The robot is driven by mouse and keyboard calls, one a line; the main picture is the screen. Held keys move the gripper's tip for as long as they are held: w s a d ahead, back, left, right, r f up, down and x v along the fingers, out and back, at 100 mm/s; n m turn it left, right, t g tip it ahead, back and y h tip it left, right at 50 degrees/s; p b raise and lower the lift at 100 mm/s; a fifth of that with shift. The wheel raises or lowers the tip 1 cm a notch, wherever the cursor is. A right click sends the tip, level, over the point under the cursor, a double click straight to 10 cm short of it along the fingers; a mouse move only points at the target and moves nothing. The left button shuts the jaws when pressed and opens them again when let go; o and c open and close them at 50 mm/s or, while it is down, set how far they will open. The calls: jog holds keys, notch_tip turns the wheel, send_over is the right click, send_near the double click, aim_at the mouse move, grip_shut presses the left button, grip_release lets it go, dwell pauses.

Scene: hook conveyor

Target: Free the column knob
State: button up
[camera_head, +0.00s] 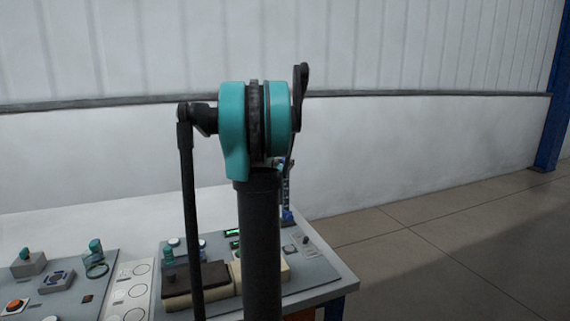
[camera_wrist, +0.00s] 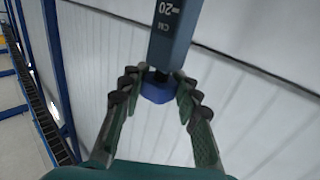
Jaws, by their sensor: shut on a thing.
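The blue column knob (camera_wrist: 157,91) sits between the fingers of my gripper (camera_wrist: 155,78) in the wrist view. The gripper is shut on it, with a fingertip at each side. Next to the knob is the grey column (camera_wrist: 172,38), marked "CM" and "20". In the head view the slim column (camera_head: 286,190) stands at the back of the right panel, with blue at its foot (camera_head: 288,215). My arm hides part of the column there, and I cannot make out the gripper's fingers in that view.
The right panel (camera_head: 315,272) lies on a white table (camera_head: 341,283). The left panel (camera_head: 98,268) carries several knobs, buttons and a teal-topped part (camera_head: 96,247). A dark-topped block (camera_head: 200,278) lies on the right panel. Open floor (camera_head: 430,240) lies to the right; a white wall stands behind.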

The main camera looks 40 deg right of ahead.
jog(key=o, duration=1.2)
jog(key=v, duration=1.2)
